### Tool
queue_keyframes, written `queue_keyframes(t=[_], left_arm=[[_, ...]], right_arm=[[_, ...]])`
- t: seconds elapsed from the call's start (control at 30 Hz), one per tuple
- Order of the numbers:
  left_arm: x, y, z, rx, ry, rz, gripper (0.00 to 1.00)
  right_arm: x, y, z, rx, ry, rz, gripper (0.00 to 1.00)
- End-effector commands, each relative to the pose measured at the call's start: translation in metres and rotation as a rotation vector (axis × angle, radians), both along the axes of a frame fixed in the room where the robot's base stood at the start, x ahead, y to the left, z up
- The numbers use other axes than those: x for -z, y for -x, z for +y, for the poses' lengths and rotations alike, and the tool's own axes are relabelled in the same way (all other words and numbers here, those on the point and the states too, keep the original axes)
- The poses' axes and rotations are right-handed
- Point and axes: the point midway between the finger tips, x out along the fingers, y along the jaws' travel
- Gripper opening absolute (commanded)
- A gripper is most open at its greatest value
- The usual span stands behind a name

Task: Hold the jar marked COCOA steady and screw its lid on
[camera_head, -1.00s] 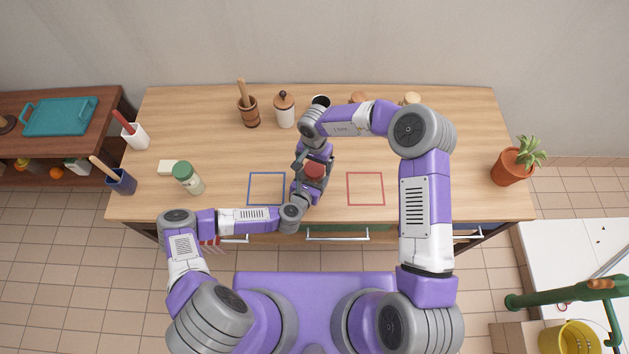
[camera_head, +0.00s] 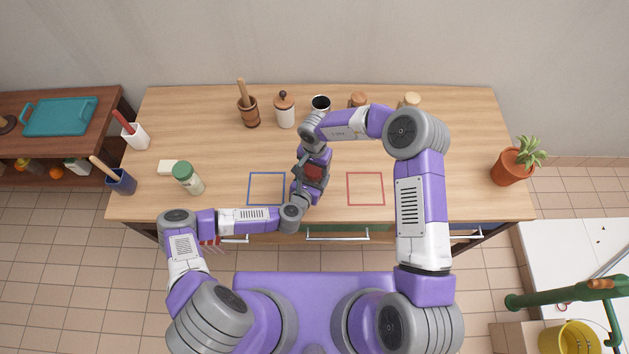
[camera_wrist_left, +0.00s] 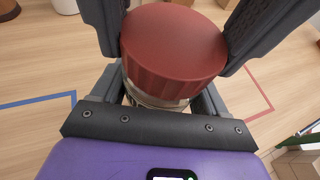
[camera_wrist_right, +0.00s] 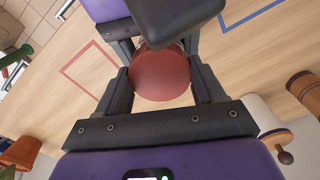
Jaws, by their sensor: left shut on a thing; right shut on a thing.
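The red lid (camera_head: 313,172) sits on top of a jar, over the table between the blue and red outlines. In the left wrist view the lid (camera_wrist_left: 173,45) covers the top of the jar (camera_wrist_left: 155,98), and only a glassy strip of the jar shows below it. No COCOA marking is visible. My left gripper (camera_wrist_left: 158,95) is shut on the jar below the lid. My right gripper (camera_wrist_right: 162,80) is shut on the lid, with its fingers on either side. I cannot tell how tightly the lid is seated.
A blue outline (camera_head: 249,188) and a red outline (camera_head: 382,188) mark the table on either side. A mortar (camera_head: 249,114), a white canister (camera_head: 285,112) and a dark-topped cup (camera_head: 320,104) stand at the back. A potted plant (camera_head: 511,168) is at right.

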Motion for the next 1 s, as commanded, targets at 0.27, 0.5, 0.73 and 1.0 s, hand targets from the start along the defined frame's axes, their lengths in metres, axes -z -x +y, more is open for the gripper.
queue_keyframes(t=[0.27,0.5,0.73,1.0], left_arm=[[-0.0003,-0.0005,0.0005,-0.002,0.001,-0.001,0.0],[-0.0003,-0.0006,0.0005,-0.002,0.001,-0.001,0.0],[-0.0002,-0.0006,0.0007,-0.002,0.0,0.0,0.0],[-0.0002,-0.0006,0.0007,-0.002,0.0,0.0,0.0]], right_arm=[[0.0001,0.0001,-0.0003,0.316,0.0,0.0,0.32],[0.0002,0.0002,-0.0001,0.573,0.0,0.001,0.32],[0.0002,0.0002,-0.0002,0.599,0.0,0.001,0.31],[0.0003,0.0002,-0.0001,0.596,0.0,0.001,0.92]])
